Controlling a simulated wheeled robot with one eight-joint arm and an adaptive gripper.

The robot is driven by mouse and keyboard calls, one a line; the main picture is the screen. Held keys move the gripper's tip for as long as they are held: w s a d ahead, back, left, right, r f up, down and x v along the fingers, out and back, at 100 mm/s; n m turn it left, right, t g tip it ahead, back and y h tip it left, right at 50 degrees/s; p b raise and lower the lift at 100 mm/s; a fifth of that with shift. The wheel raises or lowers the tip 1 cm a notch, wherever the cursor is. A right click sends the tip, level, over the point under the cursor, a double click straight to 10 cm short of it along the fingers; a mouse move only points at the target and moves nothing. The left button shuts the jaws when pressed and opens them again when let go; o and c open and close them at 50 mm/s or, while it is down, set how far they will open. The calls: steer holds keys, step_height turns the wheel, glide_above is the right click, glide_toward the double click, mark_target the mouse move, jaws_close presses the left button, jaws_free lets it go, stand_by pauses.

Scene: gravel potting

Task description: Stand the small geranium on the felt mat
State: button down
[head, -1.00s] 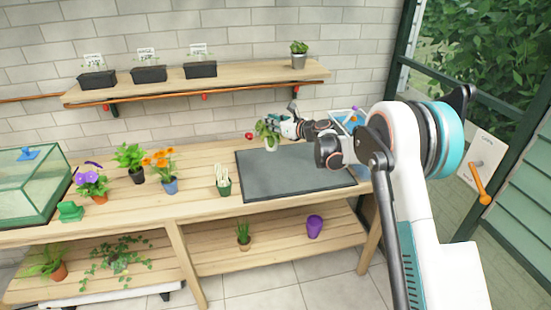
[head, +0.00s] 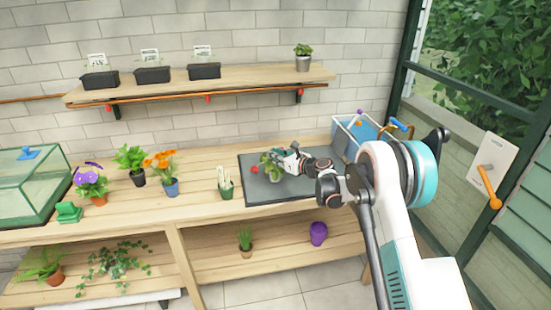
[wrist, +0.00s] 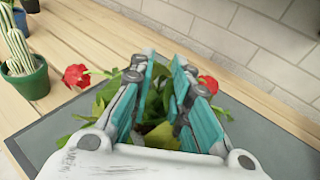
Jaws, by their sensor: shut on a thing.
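The small geranium (head: 272,168) has green leaves and a red bloom, and also shows in the wrist view (wrist: 76,76) with red flowers on both sides. My gripper (head: 279,160) is shut on it; in the wrist view its teal fingers (wrist: 165,100) close around the plant. The pot is mostly hidden by my gripper and the leaves. The dark grey felt mat (head: 300,190) lies on the bench, under the geranium in the head view. I cannot tell whether the pot touches the mat.
A cactus in a green pot (head: 226,190) stands just left of the mat, and shows in the wrist view (wrist: 25,80). An orange-flowered plant (head: 171,186) stands farther left. A blue caddy (head: 357,138) stands behind the mat's right end. The mat's right part is clear.

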steer(key=shift+r, duration=0.1)
steer(key=c, duration=1.5)
jaws_free()
